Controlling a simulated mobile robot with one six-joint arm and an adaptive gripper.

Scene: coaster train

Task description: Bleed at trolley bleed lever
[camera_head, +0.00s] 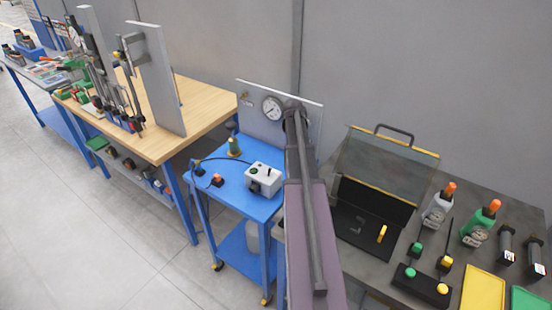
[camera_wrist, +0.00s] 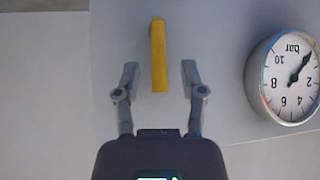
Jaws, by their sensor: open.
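The yellow bleed lever (camera_wrist: 158,50) stands out against the grey panel in the wrist view. My gripper (camera_wrist: 160,76) is open, with one finger on each side of the lever's near end and a visible gap on both sides. In the head view my arm covers the lever and most of the gripper. The blue trolley (camera_head: 228,178) carries the upright grey panel (camera_head: 252,118). A round pressure gauge (camera_head: 272,108) is mounted on that panel. The gauge also shows upside down at the right of the wrist view (camera_wrist: 287,80), marked "bar".
A wooden workbench (camera_head: 195,112) stands to the left. A dark bench (camera_head: 375,262) with a hinged clear cover (camera_head: 385,165) and several tools is at the right.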

